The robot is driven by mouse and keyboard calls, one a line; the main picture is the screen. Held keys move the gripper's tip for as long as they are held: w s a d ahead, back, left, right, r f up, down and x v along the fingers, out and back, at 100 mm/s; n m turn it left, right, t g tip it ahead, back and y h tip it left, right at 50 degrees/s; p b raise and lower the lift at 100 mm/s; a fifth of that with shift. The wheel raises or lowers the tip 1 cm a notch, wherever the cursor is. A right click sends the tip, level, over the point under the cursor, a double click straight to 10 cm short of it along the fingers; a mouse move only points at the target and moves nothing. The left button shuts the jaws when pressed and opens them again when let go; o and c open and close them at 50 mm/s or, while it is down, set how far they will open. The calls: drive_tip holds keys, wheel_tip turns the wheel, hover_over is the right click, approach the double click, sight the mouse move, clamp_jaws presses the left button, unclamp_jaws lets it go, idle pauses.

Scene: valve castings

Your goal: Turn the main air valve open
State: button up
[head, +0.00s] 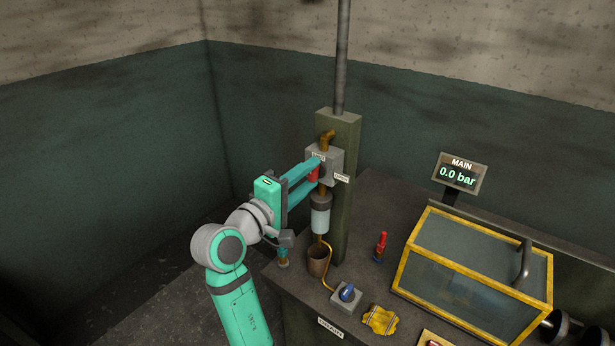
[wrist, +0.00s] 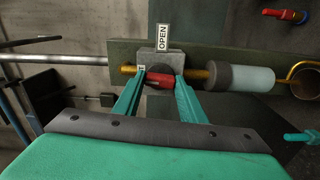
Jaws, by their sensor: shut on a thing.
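The main air valve is a grey block (head: 334,158) on a green post, with brass pipe above and below it. Its red handle (head: 313,174) is between my gripper's fingers (head: 310,173). In the wrist view the red handle (wrist: 159,80) sits between the two teal fingers (wrist: 158,90), which are shut on it. An OPEN label (head: 341,178) is fixed beside the valve; it also shows in the wrist view (wrist: 163,37). A second label by the handle is mostly hidden. The MAIN display (head: 460,174) reads 0.0 bar.
A grey-white filter bowl (head: 320,217) hangs below the valve, above a brown cup (head: 318,262). On the bench are a red and blue piece (head: 380,246), a blue knob (head: 346,292), yellow gloves (head: 381,320) and a yellow-framed case (head: 480,227).

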drive_tip(key=m, duration=0.4)
drive_tip(key=shift+a, duration=0.1)
drive_tip(key=m, duration=0.4)
drive_tip(key=shift+m, duration=0.3)
drive_tip(key=m, duration=0.4)
drive_tip(key=shift+m, duration=2.1)
drive_tip(key=o, duration=1.1)
drive_tip(key=shift+c, duration=0.2)
